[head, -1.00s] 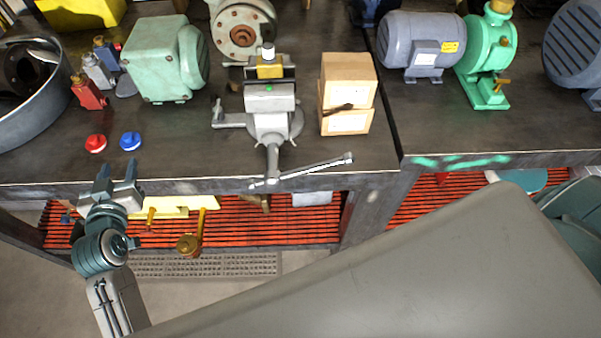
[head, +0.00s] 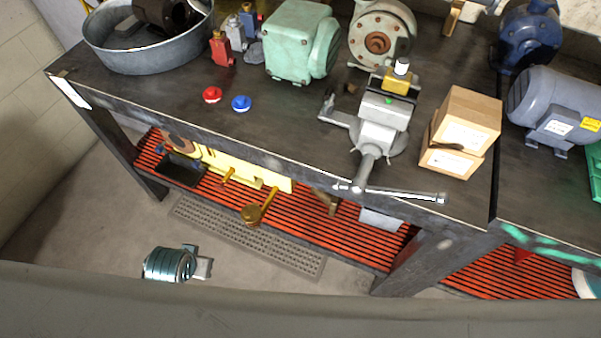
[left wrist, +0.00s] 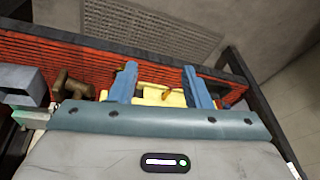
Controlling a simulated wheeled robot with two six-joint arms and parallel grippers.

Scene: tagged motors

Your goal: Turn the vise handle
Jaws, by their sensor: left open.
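The grey vise (head: 380,128) stands at the front edge of the workbench, with a yellow block (head: 398,82) at its jaws. Its handle (head: 405,194) is a thin metal bar that sticks out past the bench edge, lying nearly level and sloping slightly down to the right. My left gripper (left wrist: 161,88) is open and empty in the left wrist view, where I cannot make out the handle. My right gripper is not in view.
Cardboard boxes (head: 462,130) stand right of the vise. A green motor housing (head: 300,45), a red knob (head: 212,95) and a blue knob (head: 241,103) are to its left. A red slatted shelf (head: 345,222) runs below the bench.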

